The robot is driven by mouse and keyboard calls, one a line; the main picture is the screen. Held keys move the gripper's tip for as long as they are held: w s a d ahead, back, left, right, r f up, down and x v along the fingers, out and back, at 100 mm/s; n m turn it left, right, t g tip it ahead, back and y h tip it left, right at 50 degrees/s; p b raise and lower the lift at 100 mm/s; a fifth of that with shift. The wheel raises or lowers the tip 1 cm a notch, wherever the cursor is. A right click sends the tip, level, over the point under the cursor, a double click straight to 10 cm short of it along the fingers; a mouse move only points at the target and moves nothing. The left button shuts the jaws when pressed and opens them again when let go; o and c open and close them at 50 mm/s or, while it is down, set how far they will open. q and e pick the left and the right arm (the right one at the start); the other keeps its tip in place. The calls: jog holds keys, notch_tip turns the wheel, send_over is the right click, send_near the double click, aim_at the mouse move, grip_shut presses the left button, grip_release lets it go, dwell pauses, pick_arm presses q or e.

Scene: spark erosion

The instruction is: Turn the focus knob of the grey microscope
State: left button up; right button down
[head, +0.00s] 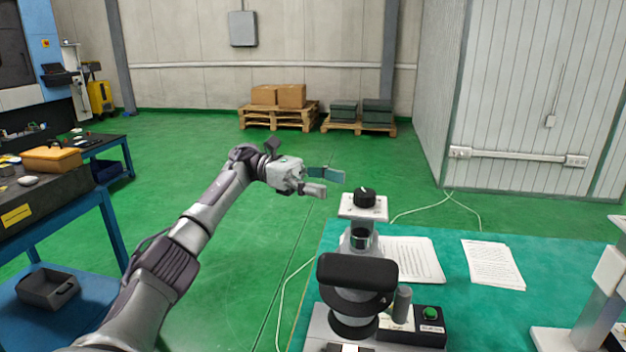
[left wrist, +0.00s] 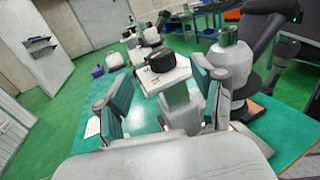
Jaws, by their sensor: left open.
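The grey microscope (head: 357,240) stands on the teal-topped bench, its eyepiece end towards me. Its focus knob (head: 364,196), black with a white mark, sits on a light block at the top of the column. My left gripper (head: 326,182) is open and empty, just left of the knob in the head view. In the left wrist view, the knob (left wrist: 162,61) shows between and beyond the two teal-padded fingers of the left gripper (left wrist: 163,88). I see no contact between the fingers and the knob. My right gripper is not in view.
Printed sheets (head: 493,264) lie on the bench (head: 470,320) right of the microscope. A black box with a green button (head: 431,313) is beside its base. Another pale instrument (head: 600,285) stands at the right edge. A blue workbench (head: 100,195) is at the left.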

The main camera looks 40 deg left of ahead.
pick_arm(q)
jog(key=shift+s+a, duration=0.2)
jog(key=shift+a, duration=1.7)
